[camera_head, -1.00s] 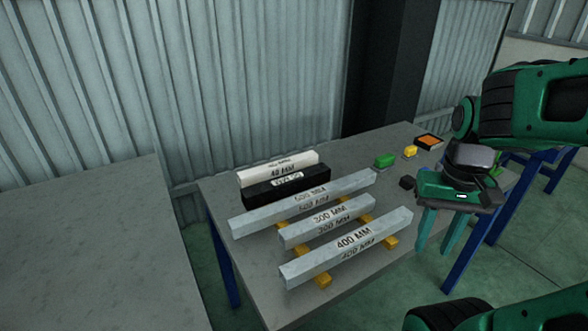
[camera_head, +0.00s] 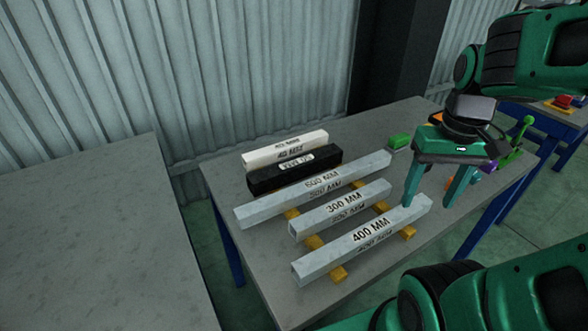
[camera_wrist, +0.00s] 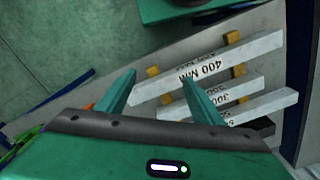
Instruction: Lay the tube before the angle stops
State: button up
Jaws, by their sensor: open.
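Three light grey square tubes lie side by side on the table (camera_head: 375,272): a 400 MM tube (camera_head: 318,262) in front, a 300 MM tube (camera_head: 316,219) in the middle, and a longer tube (camera_head: 270,208) behind, its first digit unclear. They rest across yellow bars (camera_head: 314,242). My gripper (camera_head: 430,203) is open and empty, fingers pointing down, by the right end of the 400 MM tube. In the wrist view its fingers (camera_wrist: 160,82) are apart, with the 400 MM tube (camera_wrist: 235,58) ahead and to the right. I cannot make out the angle stops.
A white bar (camera_head: 285,150) and a black bar (camera_head: 290,172) lie behind the tubes. A green block (camera_head: 399,141) and a green clamp-like thing (camera_head: 518,142) are at the table's right part. A bare grey table (camera_head: 90,240) stands at left. Another blue-framed table (camera_head: 545,118) stands at right.

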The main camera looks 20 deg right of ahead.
jog(key=w+a+r+n, duration=0.2)
jog(key=w+n, duration=0.5)
jog(key=w, duration=0.4)
jog(key=n+y, duration=0.1)
jog(key=n, duration=1.7)
send_near(297, 161)
jog(key=shift+w+d+f, duration=0.1)
jog(key=shift+f, duration=0.05)
jog(key=f, duration=0.3)
jog(key=a+f, duration=0.1)
jog(key=f, duration=0.6)
jog(key=shift+a, duration=0.15)
grip_shut()
